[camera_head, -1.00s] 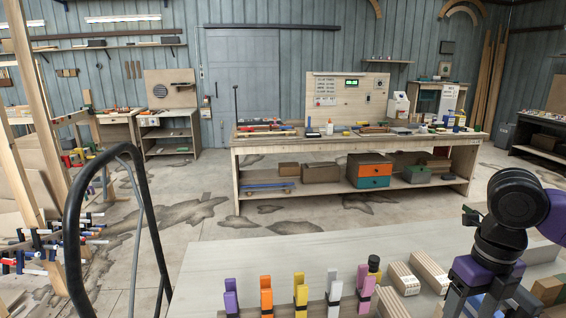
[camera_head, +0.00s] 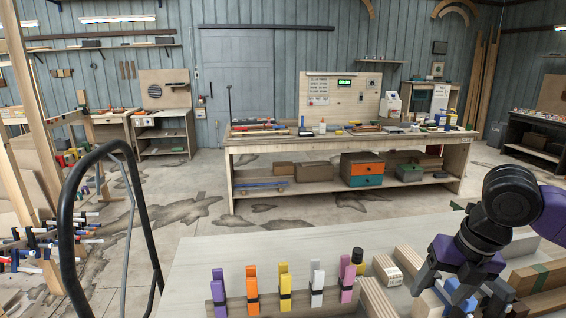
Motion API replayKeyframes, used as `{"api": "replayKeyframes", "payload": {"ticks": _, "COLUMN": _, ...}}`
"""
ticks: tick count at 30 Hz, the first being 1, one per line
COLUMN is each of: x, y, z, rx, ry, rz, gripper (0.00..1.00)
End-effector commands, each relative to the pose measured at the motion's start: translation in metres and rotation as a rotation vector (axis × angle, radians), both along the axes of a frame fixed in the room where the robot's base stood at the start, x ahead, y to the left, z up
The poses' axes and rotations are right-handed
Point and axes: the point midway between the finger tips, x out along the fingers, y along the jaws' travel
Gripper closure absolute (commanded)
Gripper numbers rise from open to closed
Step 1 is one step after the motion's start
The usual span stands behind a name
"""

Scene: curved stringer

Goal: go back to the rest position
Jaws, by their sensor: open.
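My gripper (camera_head: 458,288) hangs at the lower right, over the right part of the near pale table (camera_head: 290,242). Its dark fingers point down and stand apart. A blue piece (camera_head: 455,292) shows between or behind them; I cannot tell whether they touch it. My dark and purple wrist and arm reach in from the right edge. The row of coloured clamps, from the purple one (camera_head: 218,290) to the pink one (camera_head: 347,280), stands left of my gripper, apart from it.
A black-topped yellow item (camera_head: 357,257) stands beside the clamps. A black curved rail (camera_head: 66,235) rises at left. Floor separates the table from the far workbench (camera_head: 245,145).

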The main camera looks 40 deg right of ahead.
Motion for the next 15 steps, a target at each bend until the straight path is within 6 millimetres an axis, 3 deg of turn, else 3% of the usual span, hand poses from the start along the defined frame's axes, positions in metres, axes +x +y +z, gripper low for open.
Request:
{"api": "replayKeyframes", "payload": {"ticks": 5, "x": 0.050, "y": -0.007, "z": 0.028, "rx": 0.023, "ry": -0.248, "rz": -0.195, "gripper": 0.33}}
{"api": "replayKeyframes", "payload": {"ticks": 8, "x": 0.089, "y": -0.001, "z": 0.052, "rx": 0.089, "ry": -0.436, "rz": -0.296, "gripper": 0.33}}
{"api": "replayKeyframes", "payload": {"ticks": 11, "x": 0.133, "y": 0.014, "z": 0.087, "rx": 0.209, "ry": -0.648, "rz": -0.386, "gripper": 0.33}}
{"api": "replayKeyframes", "payload": {"ticks": 15, "x": 0.186, "y": 0.044, "z": 0.150, "rx": 0.466, "ry": -0.949, "rz": -0.496, "gripper": 0.33}}
